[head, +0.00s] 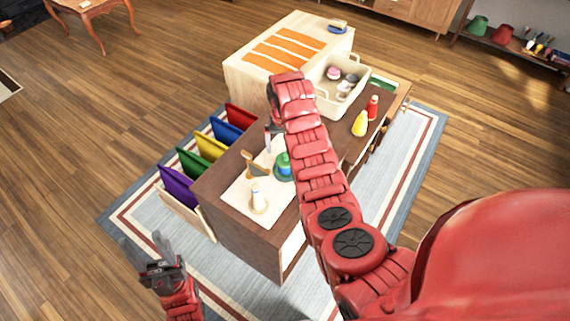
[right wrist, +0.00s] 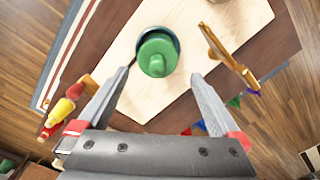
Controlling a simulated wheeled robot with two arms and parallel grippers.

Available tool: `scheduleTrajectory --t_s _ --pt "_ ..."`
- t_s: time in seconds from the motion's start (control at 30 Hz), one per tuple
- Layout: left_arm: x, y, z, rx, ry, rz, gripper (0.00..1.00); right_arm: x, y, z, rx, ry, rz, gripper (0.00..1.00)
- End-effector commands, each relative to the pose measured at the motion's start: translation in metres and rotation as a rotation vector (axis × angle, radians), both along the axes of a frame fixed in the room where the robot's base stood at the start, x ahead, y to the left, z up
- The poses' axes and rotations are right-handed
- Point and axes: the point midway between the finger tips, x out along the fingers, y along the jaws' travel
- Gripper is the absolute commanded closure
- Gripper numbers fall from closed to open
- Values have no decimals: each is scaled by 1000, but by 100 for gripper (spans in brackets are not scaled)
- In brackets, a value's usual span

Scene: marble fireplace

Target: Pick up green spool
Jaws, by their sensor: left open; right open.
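The green spool (head: 284,168), with a blue lower part, stands on a pale board (head: 238,205) on the dark brown table. In the right wrist view the green spool (right wrist: 158,56) is seen from above, just beyond the fingertips and roughly centred between them. My right gripper (right wrist: 163,78) is open and empty. In the head view my right gripper (head: 269,138) is partly hidden by my own arm, near the far side of the board. My left gripper (head: 158,262) is open and empty at lower left, off the table.
A wooden tool (head: 257,168) lies close to the spool, and a white spool (head: 259,201) stands nearer the front. Yellow (head: 360,124) and red (head: 373,105) spools stand at right. A cream basket (head: 325,93) is behind. Coloured panels (head: 194,164) line the left edge.

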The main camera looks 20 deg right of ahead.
Motion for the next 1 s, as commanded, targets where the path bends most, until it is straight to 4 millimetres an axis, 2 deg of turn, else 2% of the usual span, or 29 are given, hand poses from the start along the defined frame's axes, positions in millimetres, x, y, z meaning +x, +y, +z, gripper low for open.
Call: scheduleTrajectory --t_s 0.03,0.17,0.3,0.67,0.77,1.0 --pt "0 0 9 0 0 0 48 -2 -1 -2 0 4 0 0" --pt "0 0 21 0 0 0 48 -5 -3 -20 0 9 -1 0" --pt "0 0 23 0 0 0 48 -4 -3 -38 1 8 0 0" --pt "0 0 24 0 0 0 48 -3 -3 -47 -1 1 2 0" --pt "0 0 24 0 0 0 48 -3 -3 -47 -1 1 2 14" --pt "0 0 24 0 0 0 48 -3 -3 -47 -1 1 2 58"
